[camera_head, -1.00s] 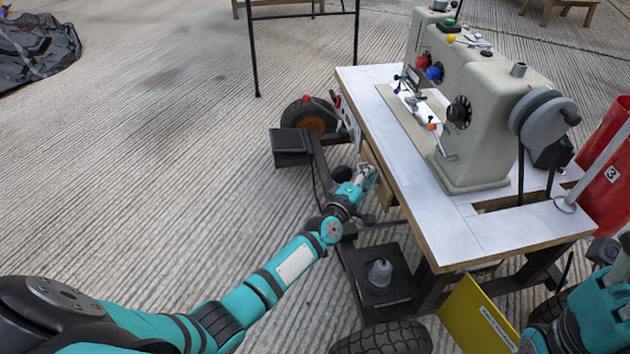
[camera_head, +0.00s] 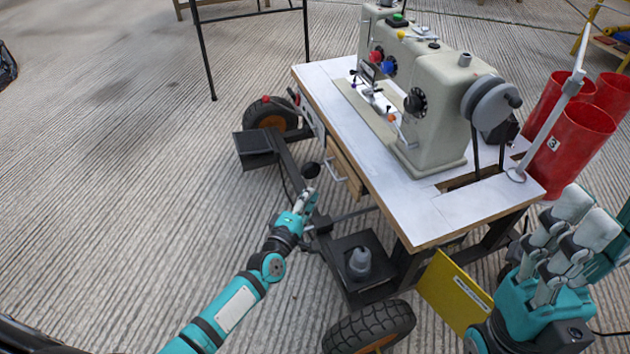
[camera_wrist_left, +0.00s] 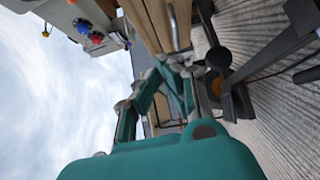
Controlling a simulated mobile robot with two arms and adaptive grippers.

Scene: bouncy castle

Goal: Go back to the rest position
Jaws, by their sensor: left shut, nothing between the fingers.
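My left gripper (camera_head: 309,200) is shut and empty, held low beside the sewing table. It is in front of and a little below the metal handle (camera_head: 334,178) of the wooden drawer (camera_head: 346,166), apart from it. In the left wrist view my left gripper's fingers (camera_wrist_left: 165,78) show closed, with the wooden drawer front (camera_wrist_left: 157,18) and its handle (camera_wrist_left: 179,27) beyond them. My right gripper (camera_head: 587,222) is at the lower right, its grey fingers pointing up, with nothing visible in it. Its fingers overlap, so its opening is unclear.
The white sewing table (camera_head: 462,208) carries a beige sewing machine (camera_head: 432,95). Below are a black pedal plate with a grey bottle (camera_head: 360,264), wheels (camera_head: 370,328) and a yellow panel (camera_head: 452,290). Red bins (camera_head: 575,140) stand at right. The floor at left (camera_head: 120,190) is clear.

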